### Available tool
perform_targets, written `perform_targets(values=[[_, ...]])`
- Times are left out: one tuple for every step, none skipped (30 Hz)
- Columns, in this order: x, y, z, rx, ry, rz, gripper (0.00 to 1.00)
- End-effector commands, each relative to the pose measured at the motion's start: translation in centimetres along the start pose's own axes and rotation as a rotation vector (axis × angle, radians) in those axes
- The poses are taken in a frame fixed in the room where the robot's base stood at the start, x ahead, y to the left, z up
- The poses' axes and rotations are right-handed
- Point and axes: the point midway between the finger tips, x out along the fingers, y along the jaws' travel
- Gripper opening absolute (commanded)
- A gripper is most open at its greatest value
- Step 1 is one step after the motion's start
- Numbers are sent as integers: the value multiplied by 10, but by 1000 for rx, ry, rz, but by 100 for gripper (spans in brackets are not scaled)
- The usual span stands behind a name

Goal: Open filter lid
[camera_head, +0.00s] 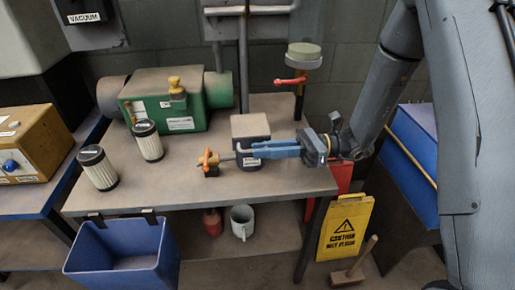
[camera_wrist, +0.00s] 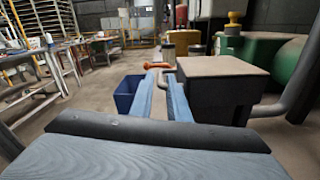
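The filter housing is a dark box (camera_head: 246,161) on the workbench, with a flat grey-brown lid (camera_head: 250,126) lying closed on top. In the wrist view the lid (camera_wrist: 222,66) is close on the right, beside my fingers. An orange handle (camera_head: 208,158) is at the left of the box; it also shows in the wrist view (camera_wrist: 157,65) beyond the fingertips. My gripper (camera_head: 244,150) has blue fingers that point left across the front of the box and hide part of it. The fingers (camera_wrist: 160,80) have a narrow gap with nothing visible held between them.
A green pump (camera_head: 165,103) stands behind on the workbench (camera_head: 110,195). Two pleated filter cartridges (camera_head: 98,168) (camera_head: 148,142) stand at the left. A blue bin (camera_head: 120,256) hangs at the front edge. A red-handled valve (camera_head: 290,81) and pipe are behind the box.

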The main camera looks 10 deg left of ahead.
Motion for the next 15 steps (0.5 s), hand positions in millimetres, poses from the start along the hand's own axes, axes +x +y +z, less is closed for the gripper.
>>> perform_targets(values=[[7, 1, 1, 1, 0, 2, 15], [10, 1, 1, 0, 0, 2, 15], [14, 1, 1, 0, 0, 3, 15], [16, 1, 0, 0, 0, 2, 15], [17, 1, 0, -1, 0, 1, 15], [19, 0, 0, -1, 0, 0, 15], [20, 0, 0, -1, 0, 0, 15], [21, 0, 0, -1, 0, 0, 15], [21, 0, 0, -1, 0, 0, 15], [21, 0, 0, -1, 0, 0, 15], [21, 0, 0, -1, 0, 0, 15], [21, 0, 0, -1, 0, 0, 15], [21, 0, 0, -1, 0, 0, 15], [21, 0, 0, -1, 1, 0, 15], [21, 0, 0, -1, 1, 0, 15]])
